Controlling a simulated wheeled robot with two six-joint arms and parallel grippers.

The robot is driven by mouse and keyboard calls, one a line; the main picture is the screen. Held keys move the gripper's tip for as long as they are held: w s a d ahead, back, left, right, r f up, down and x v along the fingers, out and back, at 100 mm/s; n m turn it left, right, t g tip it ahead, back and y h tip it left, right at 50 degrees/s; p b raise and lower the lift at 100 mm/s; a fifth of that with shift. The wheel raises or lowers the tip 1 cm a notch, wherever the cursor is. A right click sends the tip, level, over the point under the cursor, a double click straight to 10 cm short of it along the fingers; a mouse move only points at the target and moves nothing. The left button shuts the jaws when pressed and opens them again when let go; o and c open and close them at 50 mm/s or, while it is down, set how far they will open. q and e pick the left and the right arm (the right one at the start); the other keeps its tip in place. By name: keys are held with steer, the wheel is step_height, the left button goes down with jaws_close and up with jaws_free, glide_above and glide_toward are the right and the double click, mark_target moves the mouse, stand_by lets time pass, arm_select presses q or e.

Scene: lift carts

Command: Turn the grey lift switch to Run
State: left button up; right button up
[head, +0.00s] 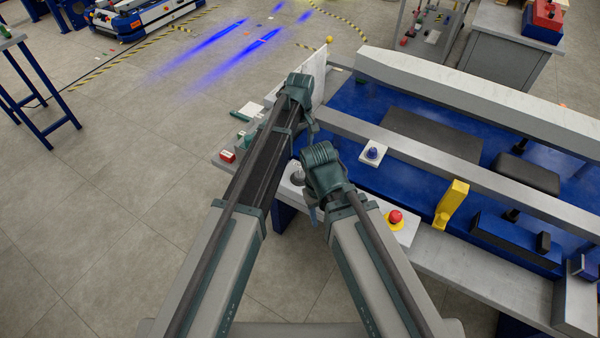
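A grey round knob (297,178) on a pale plate shows at the left end of the blue lift cart, partly covered by my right arm; I take it for the lift switch. Its setting and any Run label cannot be read. My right gripper (312,208) points down close beside the knob, mostly hidden behind its own wrist; contact cannot be told. My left gripper (311,128) hangs farther off, over the cart's far-left end, also mostly hidden. Neither gripper's opening can be made out.
A red emergency button (396,216) on a yellow base and a blue button (372,152) on a white plate sit to the right. A yellow bracket (452,203) stands on the rail. A white panel (309,77) rises at the far-left end.

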mark_target(300, 173)
arm_select(q)
steer(key=shift+f+b, duration=6.9)
steer(key=shift+f, duration=0.05)
jaws_close()
